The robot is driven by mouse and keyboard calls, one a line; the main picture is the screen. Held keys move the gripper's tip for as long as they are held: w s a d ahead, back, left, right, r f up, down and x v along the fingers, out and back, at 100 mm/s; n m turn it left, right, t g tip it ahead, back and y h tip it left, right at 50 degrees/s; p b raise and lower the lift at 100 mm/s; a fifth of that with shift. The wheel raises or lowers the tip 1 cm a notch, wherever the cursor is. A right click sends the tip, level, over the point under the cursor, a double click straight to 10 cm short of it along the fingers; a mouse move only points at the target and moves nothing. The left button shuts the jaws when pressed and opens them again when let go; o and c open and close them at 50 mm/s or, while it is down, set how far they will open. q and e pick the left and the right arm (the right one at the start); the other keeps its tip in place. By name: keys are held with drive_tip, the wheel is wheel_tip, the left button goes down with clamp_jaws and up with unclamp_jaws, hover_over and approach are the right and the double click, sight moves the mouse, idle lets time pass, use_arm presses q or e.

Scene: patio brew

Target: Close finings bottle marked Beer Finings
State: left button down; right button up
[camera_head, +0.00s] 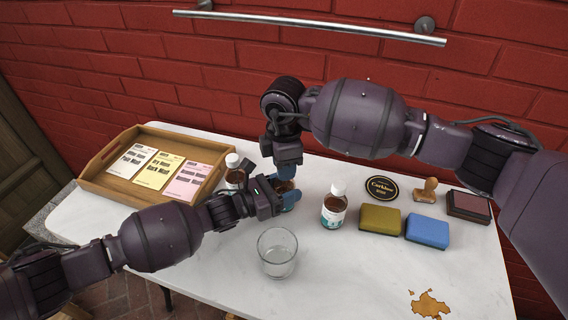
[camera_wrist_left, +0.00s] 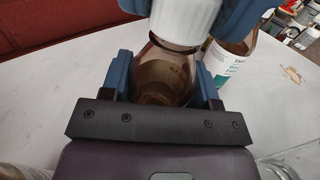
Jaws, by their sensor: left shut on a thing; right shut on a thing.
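A small brown bottle (camera_wrist_left: 160,78) with a white cap (camera_wrist_left: 187,18) stands between the two grippers. In the left wrist view my left gripper (camera_wrist_left: 163,82) is shut around the bottle's body. My right gripper (camera_head: 287,172) reaches down from above and is shut on the white cap, with a blue finger at each side of it. The cap sits at the bottle's neck; how tight it is cannot be told. In the head view the grippers hide most of this bottle. Its label is too hidden to read.
Similar white-capped bottles stand to the left (camera_head: 236,172) and right (camera_head: 334,207). A clear glass (camera_head: 277,252) stands in front. A wooden tray (camera_head: 108,166) with cards is at the left. Sponges (camera_head: 427,231), a stamp (camera_head: 427,190), an ink pad (camera_head: 468,205) and a round coaster (camera_head: 381,188) are right.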

drive_tip(key=m, duration=0.3)
drive_tip(key=shift+a+m, duration=0.15)
drive_tip(key=shift+m, duration=0.25)
drive_tip(key=shift+s+a+m, duration=0.1)
drive_tip(key=shift+a+m, duration=0.3)
drive_tip(key=shift+m, duration=0.4)
drive_tip(key=shift+r+m, duration=0.25)
drive_tip(key=shift+m, duration=0.15)
drive_tip(key=o, duration=0.9)
drive_tip(key=shift+c, duration=0.2)
drive_tip(key=shift+o, duration=0.2)
drive_tip(key=shift+d+f, duration=0.1)
drive_tip(key=shift+d+r, duration=0.1)
drive_tip(key=shift+r, duration=2.15)
